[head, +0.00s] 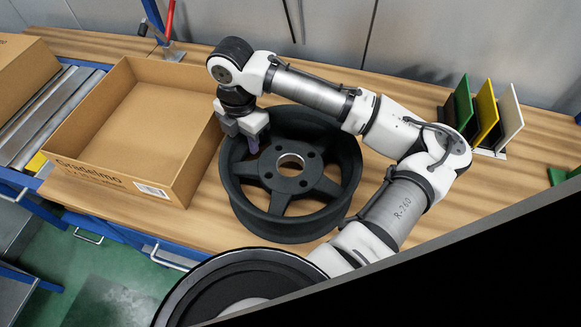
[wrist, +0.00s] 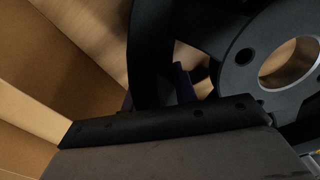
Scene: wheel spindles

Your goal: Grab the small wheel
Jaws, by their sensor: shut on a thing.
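A dark grey wheel (head: 291,208) with several spokes and a pale metal hub ring lies flat on the wooden table, just right of the cardboard box. My gripper (head: 254,146) reaches down at the wheel's upper left and is shut on it, at the rim or a spoke. In the wrist view the wheel (wrist: 235,55) fills the right side, with its hub hole and bolt holes showing. My gripper's dark finger (wrist: 180,85) shows there against a black part of the wheel; the exact contact is partly hidden.
An open, empty cardboard box (head: 95,180) stands close on the left. Green, yellow and white panels (head: 485,115) stand in a rack at the right. A roller conveyor (head: 45,110) carries another box at far left. A large dark round thing (head: 255,285) is at the front.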

